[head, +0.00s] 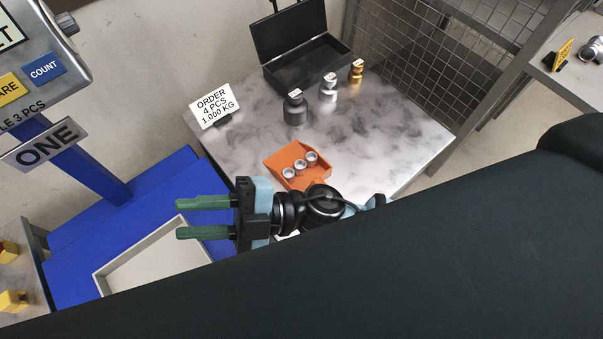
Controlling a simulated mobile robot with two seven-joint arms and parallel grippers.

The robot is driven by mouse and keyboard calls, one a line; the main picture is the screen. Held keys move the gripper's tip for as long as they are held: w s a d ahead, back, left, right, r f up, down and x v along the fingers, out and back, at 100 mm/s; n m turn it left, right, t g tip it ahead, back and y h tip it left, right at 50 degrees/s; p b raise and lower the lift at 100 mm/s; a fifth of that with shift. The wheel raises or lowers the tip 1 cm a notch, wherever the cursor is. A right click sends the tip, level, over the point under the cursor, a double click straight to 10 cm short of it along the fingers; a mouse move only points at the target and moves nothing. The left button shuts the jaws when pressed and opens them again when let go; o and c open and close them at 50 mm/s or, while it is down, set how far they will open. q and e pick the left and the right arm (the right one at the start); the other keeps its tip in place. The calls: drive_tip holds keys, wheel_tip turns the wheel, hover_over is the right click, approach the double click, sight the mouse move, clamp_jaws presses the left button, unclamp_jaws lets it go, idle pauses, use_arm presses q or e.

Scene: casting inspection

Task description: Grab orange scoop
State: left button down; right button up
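The orange scoop (279,158) lies on the marble-topped table (400,138) near its front edge, with 3 small silver pieces in it. My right wrist and arm cover the near side of the scoop and the table's front edge. My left gripper is not in the picture.
Several weights (295,110) stand behind the scoop, before an open black case (310,62). An order sign (212,104) stands at the table's left edge. A pale tray (112,280) lies below my gripper. A scale with a blue post (85,170) stands left.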

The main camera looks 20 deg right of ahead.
wheel_tip(320, 180, down, 2)
drive_tip(key=s+a+n+g+h+b, duration=0.2)
drive_tip(key=s+n+g, duration=0.1)
drive_tip(key=n+g, duration=0.4)
drive_tip(key=n+t+h+b, duration=0.4)
drive_tip(key=n+h+b, duration=0.35)
drive_tip(key=h, duration=1.25)
hover_over(289, 186)
drive_tip(key=shift+m, duration=0.25)
drive_tip(key=shift+d+f+b, duration=0.1)
drive_tip(key=shift+d+f, duration=0.05)
drive_tip(key=shift+f, duration=2.95)
drive_tip(key=shift+d+f+b, duration=0.1)
drive_tip(key=shift+d+f, duration=0.05)
drive_tip(key=shift+f, duration=2.9)
drive_tip(key=shift+d+f+b, duration=0.1)
drive_tip(key=shift+d+f, duration=0.05)
drive_tip(key=shift+f, duration=2.95)
drive_tip(key=f, duration=0.4)
drive_tip(key=shift+a+f+b, duration=0.1)
drive_tip(key=shift+a+b, duration=0.25)
drive_tip(key=shift+a, duration=0.05)
drive_tip(key=shift+f, duration=0.45)
